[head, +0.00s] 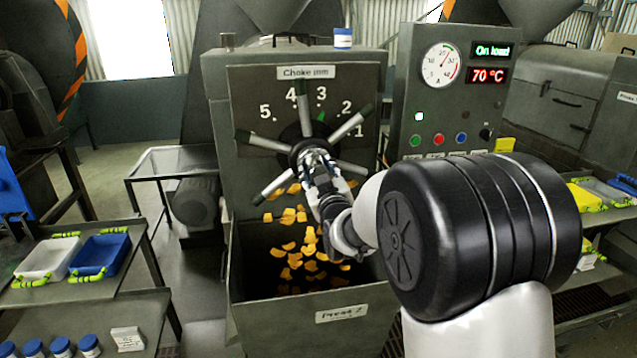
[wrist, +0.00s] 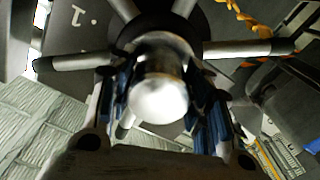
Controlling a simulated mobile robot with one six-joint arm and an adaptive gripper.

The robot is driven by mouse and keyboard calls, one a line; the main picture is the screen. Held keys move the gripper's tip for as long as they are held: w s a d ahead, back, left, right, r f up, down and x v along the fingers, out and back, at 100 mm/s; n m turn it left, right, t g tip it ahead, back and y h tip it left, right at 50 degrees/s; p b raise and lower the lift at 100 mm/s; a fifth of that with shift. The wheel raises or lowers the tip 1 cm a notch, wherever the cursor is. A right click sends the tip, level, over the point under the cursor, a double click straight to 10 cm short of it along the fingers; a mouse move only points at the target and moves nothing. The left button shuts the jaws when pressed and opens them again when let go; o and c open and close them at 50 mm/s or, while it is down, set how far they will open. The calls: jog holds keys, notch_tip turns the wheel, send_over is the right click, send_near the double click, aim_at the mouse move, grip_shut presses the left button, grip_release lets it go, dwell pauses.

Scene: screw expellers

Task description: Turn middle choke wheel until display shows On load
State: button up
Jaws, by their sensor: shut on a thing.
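The middle choke wheel (head: 348,126) is on the front of the grey press, with several silver spokes tipped in dark green. A "Choke mm" plate and the numbers 1 to 5 lie around it. A green pointer mark shows near the 3. My gripper (head: 314,158) is at the wheel's hub. In the wrist view, my gripper (wrist: 160,100) has its fingers on both sides of the silver hub knob (wrist: 158,98), shut on it. Wheel spokes (wrist: 238,48) spread out behind it. The display (head: 492,50) on the panel reads "On load" in green. My arm hides part of the panel.
A gauge (head: 440,65) and a red 70 °C readout (head: 487,75) are on the control panel, above several buttons. Orange chips (head: 300,262) lie in the bin labelled Press 2 below the wheel. Shelves with white and blue trays (head: 100,254) stand at left.

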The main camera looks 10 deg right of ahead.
jog(key=shift+n+b, duration=0.45)
jog(key=shift+n, duration=0.15)
jog(key=o, duration=1.5)
jog(key=s, duration=1.2)
jog(key=shift+d, duration=0.1)
